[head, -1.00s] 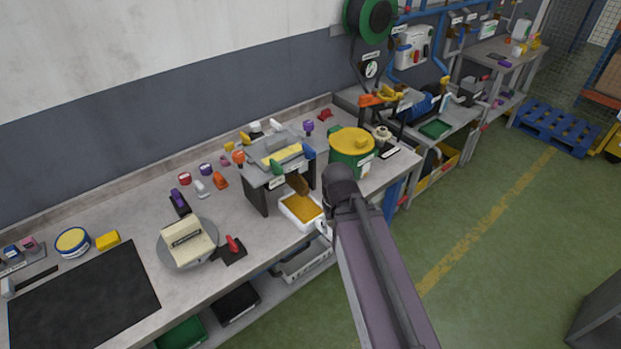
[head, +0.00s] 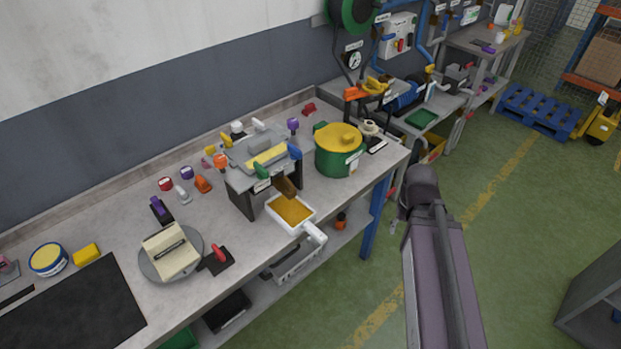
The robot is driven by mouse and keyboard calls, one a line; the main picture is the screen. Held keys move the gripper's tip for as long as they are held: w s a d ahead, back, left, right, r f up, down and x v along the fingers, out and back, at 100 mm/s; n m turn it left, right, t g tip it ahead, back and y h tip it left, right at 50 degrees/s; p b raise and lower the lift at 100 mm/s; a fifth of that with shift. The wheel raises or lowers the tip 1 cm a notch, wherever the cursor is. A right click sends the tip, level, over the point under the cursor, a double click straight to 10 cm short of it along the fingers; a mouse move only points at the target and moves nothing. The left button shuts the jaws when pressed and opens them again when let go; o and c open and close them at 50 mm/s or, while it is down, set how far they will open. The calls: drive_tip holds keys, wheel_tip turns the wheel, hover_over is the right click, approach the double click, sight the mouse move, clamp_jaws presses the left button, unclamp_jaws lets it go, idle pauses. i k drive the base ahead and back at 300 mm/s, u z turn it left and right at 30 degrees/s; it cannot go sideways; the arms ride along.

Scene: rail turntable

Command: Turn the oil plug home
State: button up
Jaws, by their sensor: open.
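I cannot make out the oil plug for certain. A grey housing on dark legs (head: 236,187) stands on the workbench, with a yellow strip on its top and green and blue knobs at its front corners. A brown piece (head: 285,187) slopes from its front towards a white pan (head: 276,217) with an amber filling and a white handle (head: 315,233). My arm rises at the right, over the floor, apart from the bench. My gripper cannot be made out; it seems hidden behind the arm.
A green pot with a yellow lid (head: 338,160) stands right of the housing. A round turntable (head: 187,272) carries a cream block, beside a red lever (head: 219,254). Several small coloured knobs lie behind. Green floor (head: 520,220) is free to the right.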

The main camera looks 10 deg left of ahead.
sight(290, 188)
drive_tip(key=z, duration=0.5)
drive_tip(key=k, duration=1.1)
drive_tip(key=u, duration=1)
drive_tip(key=i, duration=1)
drive_tip(key=z, duration=0.05)
